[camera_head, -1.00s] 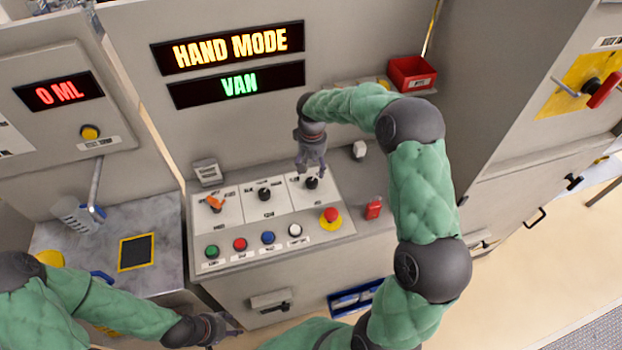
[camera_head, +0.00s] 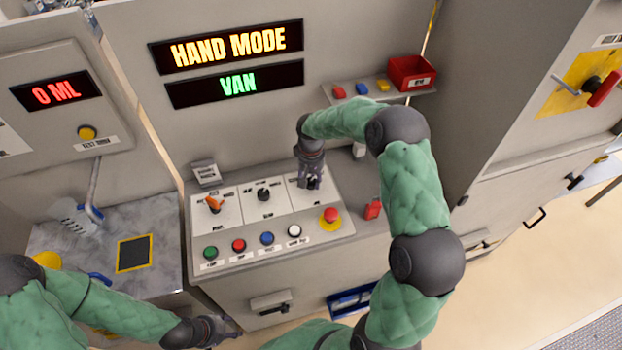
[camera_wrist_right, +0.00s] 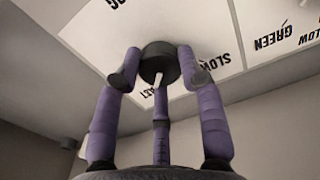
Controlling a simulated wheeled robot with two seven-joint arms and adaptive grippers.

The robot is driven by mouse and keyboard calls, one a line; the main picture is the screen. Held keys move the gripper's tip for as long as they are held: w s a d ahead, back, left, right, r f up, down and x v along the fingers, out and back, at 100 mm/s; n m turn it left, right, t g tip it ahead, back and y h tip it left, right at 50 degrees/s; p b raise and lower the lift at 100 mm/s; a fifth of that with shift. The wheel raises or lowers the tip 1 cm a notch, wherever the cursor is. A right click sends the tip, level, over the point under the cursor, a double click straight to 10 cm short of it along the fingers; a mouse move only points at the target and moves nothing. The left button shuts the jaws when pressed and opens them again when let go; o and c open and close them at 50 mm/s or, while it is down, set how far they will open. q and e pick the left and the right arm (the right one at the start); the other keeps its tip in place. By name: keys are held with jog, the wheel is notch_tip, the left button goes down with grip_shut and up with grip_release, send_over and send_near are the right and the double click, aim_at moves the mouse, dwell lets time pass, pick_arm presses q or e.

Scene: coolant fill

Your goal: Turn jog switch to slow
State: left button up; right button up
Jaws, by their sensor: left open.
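The jog switch is a black round knob with a white pointer, at the right end of the panel's top row; it shows in the right wrist view (camera_wrist_right: 159,60). Its pointer faces a partly hidden label beside the word SLOW. My right gripper (camera_head: 310,184) is down at the jog switch, with its fingers around the knob. In the right wrist view two fingertips lie close at the knob's sides and a third finger is below; whether they press on it I cannot tell. My left gripper (camera_head: 225,328) is open and empty, low in front of the cabinet.
On the panel are an orange switch (camera_head: 214,205), a middle black switch (camera_head: 263,194), several push buttons and a red emergency knob (camera_head: 331,215). A red block (camera_head: 373,209) stands to the right. A shelf holds a red bin (camera_head: 411,73). The displays read HAND MODE, VAN and 0 ML.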

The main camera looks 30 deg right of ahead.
jog(key=shift+c, duration=0.5)
jog(key=n, duration=0.3)
jog(key=shift+n+p, duration=0.4)
jog(key=n+p, duration=0.1)
jog(key=n, duration=0.4)
jog(key=shift+n, duration=0.3)
jog(key=n+p, duration=0.1)
jog(key=n, duration=0.3)
jog(key=shift+n+p, duration=0.75)
jog(key=shift+n, duration=1.45)
